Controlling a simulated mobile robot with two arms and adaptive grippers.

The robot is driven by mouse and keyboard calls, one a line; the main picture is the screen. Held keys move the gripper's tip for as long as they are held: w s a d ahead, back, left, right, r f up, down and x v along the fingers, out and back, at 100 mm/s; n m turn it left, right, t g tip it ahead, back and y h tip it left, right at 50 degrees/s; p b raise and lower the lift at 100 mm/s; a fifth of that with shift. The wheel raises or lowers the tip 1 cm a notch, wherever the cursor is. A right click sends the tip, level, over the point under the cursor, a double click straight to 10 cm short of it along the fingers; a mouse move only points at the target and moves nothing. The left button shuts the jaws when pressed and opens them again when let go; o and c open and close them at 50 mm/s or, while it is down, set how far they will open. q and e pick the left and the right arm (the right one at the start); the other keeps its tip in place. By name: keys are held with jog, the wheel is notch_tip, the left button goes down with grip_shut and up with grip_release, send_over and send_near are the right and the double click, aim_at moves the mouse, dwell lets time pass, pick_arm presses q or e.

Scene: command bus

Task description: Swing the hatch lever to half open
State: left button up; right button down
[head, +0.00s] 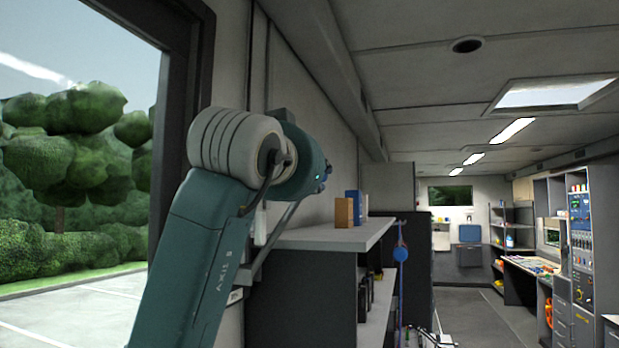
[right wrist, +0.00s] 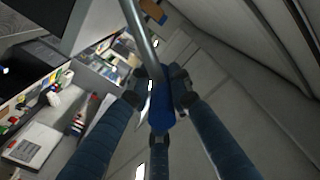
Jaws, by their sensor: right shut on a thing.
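In the right wrist view, the hatch lever (right wrist: 141,45) is a grey metal rod that comes down from the top edge and ends in a blue grip (right wrist: 162,118). My right gripper (right wrist: 160,92) has its fingers closed around the lever at this grip. In the head view, my right arm rises from the bottom left, and its wrist hides most of the gripper and the grip. A thin slanted grey bar (head: 274,240) shows below the wrist; I cannot tell whether it is the lever. My left gripper is in neither view.
A large window (head: 75,180) is at the left. A counter (head: 335,236) with a brown block (head: 344,212) and a blue block (head: 356,207) stands beyond my wrist. Shelves and a control panel (head: 581,225) line the right; the aisle floor is open.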

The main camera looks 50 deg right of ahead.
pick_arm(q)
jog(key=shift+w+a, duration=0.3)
pick_arm(e)
jog(key=shift+s+r, duration=0.15)
jog(key=shift+r, duration=0.05)
jog(key=c, duration=1.7)
grip_release()
jog(key=shift+o, duration=0.3)
jog(key=shift+s, duration=0.1)
jog(key=shift+f, duration=0.1)
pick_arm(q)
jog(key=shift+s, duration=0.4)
pick_arm(e)
jog(key=v, duration=1.2)
